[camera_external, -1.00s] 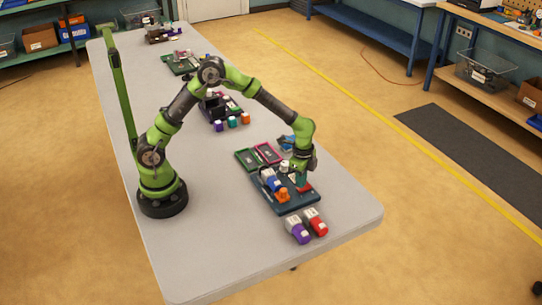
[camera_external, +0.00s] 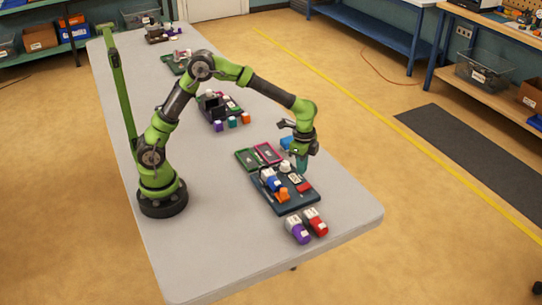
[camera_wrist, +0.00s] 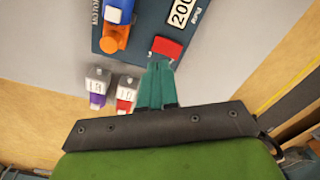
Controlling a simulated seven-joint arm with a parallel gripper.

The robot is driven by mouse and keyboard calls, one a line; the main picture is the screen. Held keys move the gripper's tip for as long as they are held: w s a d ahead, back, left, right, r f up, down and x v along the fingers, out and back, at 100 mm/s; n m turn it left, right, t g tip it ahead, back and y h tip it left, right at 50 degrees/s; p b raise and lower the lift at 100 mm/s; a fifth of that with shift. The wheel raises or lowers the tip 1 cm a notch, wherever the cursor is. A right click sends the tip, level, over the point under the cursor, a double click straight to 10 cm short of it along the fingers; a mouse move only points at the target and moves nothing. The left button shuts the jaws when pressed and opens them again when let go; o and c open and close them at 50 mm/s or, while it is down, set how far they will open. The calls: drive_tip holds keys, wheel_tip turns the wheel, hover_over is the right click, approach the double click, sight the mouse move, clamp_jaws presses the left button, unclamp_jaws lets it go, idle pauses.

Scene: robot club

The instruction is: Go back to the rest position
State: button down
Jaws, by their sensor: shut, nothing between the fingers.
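My gripper (camera_external: 302,166) is above the far right part of the dark blue board (camera_external: 285,205) on the table. In the wrist view its teal fingers (camera_wrist: 157,82) are together with nothing between them. A red block (camera_wrist: 166,47) lies on the board just beyond the fingertips in that view. The board also carries an orange part (camera_external: 283,195), a blue part (camera_external: 274,184) and a white knob (camera_external: 285,168). I cannot tell the exact height of the fingertips over the board.
A purple-ended block (camera_external: 298,230) and a red-ended block (camera_external: 316,222) lie near the table's (camera_external: 230,265) front edge. A green tray (camera_external: 245,159) and a pink tray (camera_external: 268,152) lie behind the board. More boards stand farther back. The front left of the table is clear.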

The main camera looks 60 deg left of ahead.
drive_tip(key=shift+f, duration=0.15)
drive_tip(key=shift+s+a+f+n, duration=0.25)
drive_tip(key=shift+s+a+n, duration=0.05)
drive_tip(key=shift+s+a, duration=0.2)
drive_tip(key=s+a+r+n+t+y, duration=0.1)
drive_tip(key=s+a+r+n+t, duration=0.2)
drive_tip(key=s+a+r, duration=0.4)
drive_tip(key=s+a+r+n+t+y, duration=0.1)
drive_tip(key=s+a+r+n+t, duration=0.3)
drive_tip(key=s+a+r, duration=0.4)
drive_tip(key=s+a, duration=0.2)
drive_tip(key=a, duration=0.4)
